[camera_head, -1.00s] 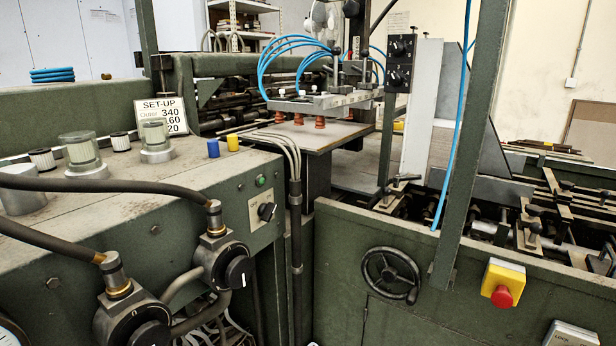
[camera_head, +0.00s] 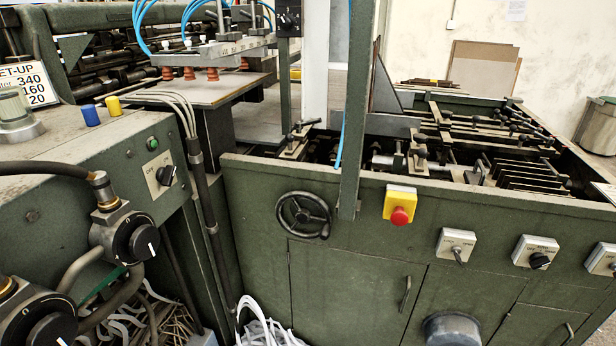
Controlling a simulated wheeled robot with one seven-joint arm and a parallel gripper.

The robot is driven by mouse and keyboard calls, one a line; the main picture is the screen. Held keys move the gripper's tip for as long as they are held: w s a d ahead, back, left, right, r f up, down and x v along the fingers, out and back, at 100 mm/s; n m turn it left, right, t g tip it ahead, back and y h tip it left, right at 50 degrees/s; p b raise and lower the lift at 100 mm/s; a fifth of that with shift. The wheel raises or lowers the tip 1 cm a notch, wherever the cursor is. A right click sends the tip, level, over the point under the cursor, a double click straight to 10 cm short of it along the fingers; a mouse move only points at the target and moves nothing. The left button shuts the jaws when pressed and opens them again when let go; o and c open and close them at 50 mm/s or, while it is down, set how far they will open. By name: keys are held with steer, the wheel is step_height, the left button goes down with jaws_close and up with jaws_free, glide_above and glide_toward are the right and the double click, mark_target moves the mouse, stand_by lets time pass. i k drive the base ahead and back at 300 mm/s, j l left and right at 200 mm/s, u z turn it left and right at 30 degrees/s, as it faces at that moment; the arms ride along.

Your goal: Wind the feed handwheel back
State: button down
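The feed handwheel (camera_head: 304,226) is a dark spoked wheel on the green front panel of the machine, left of the yellow box with the red stop button. It stands upright against the panel, facing me, and nothing touches it. Its small crank knob seems to be at the lower right of the rim, but this is hard to make out. My gripper is not in view.
A green post (camera_head: 357,110) rises just right of the handwheel. The red emergency stop (camera_head: 400,215) and several switch boxes, one labelled OPEN (camera_head: 455,245), line the panel. Black rotary valves (camera_head: 135,240) with hoses stand at the left. White paper strips (camera_head: 262,325) lie below.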

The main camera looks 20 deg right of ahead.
mark_target(303, 216)
steer(key=i+j, duration=0.35)
steer(key=j, duration=0.15)
steer(key=i+j, duration=0.35)
steer(key=j, duration=0.15)
steer(key=i+z, duration=0.05)
